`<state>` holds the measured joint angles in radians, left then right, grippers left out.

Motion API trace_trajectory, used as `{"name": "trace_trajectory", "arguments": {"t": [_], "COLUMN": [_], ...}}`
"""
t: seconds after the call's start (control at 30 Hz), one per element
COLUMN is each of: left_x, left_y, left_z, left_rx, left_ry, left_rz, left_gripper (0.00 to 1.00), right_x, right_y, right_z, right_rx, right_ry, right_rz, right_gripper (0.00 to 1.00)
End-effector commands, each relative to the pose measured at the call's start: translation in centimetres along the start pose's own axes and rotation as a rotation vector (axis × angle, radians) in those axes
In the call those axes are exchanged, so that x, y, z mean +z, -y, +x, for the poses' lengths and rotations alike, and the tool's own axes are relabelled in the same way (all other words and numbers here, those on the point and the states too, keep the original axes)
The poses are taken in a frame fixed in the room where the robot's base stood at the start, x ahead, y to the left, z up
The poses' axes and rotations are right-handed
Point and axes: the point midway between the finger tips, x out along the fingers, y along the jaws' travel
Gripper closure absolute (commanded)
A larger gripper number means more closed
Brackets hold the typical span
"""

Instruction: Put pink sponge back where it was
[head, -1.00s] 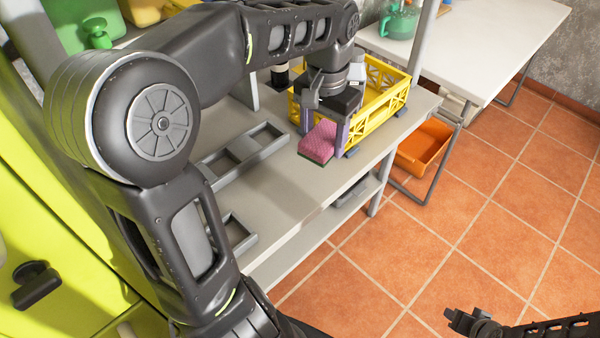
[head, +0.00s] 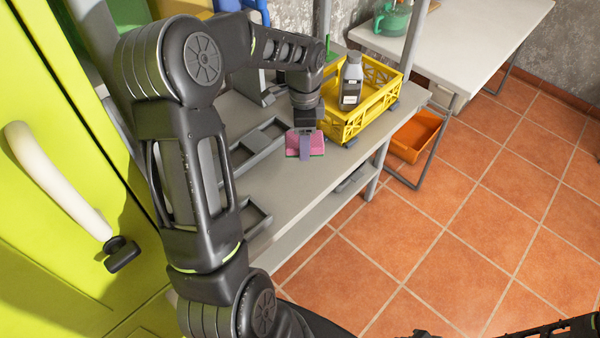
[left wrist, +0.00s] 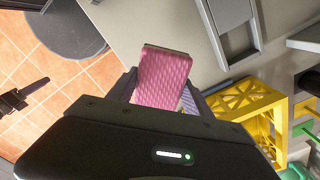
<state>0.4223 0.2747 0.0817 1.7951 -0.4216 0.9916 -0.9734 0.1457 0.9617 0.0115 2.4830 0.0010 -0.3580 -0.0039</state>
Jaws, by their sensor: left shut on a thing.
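The pink sponge (head: 316,143) is held between the fingers of my left gripper (head: 305,146), left of the yellow crate in the head view. In the left wrist view the sponge (left wrist: 163,78) sticks out beyond the fingertips, its pink textured face toward the camera. It appears to be raised above the grey shelf (head: 292,186). My left gripper is shut on it. Of my right arm, only a dark part (head: 545,330) shows at the bottom right edge of the head view; its fingers cannot be made out there.
The yellow crate (head: 352,128) holds a grey bottle (head: 351,80). Grey divided trays (head: 257,148) lie on the shelf. An orange bin (head: 412,138) stands under the white table (head: 470,40). A green cabinet door (head: 60,110) is at left. Bare shelf surface lies in front of the gripper.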

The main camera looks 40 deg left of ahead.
Motion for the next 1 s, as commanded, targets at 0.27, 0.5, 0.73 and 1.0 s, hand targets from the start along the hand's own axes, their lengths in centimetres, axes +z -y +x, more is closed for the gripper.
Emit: {"name": "trace_trajectory", "arguments": {"t": [0.27,0.5,0.73,1.0], "left_x": [0.0,0.0,0.0,0.0], "left_y": [0.3,0.3,0.3,0.3], "left_z": [0.0,1.3,5.6,6.2], "left_rx": [0.000,0.001,0.000,-0.001], "left_ry": [0.001,0.001,0.001,0.001], "left_rz": [0.026,0.024,0.024,0.024], "left_gripper": [0.74,0.74,0.74,0.74], "right_x": [0.7,0.6,0.2,0.2], "right_y": [0.2,-0.1,-1.0,-1.0], "right_z": [-0.2,0.7,3.6,3.8], "right_rx": [-0.002,-0.004,-0.013,-0.014], "right_ry": [0.014,0.012,0.003,0.001], "right_rz": [0.018,0.015,0.008,0.007], "right_gripper": [0.64,0.64,0.64,0.64]}}
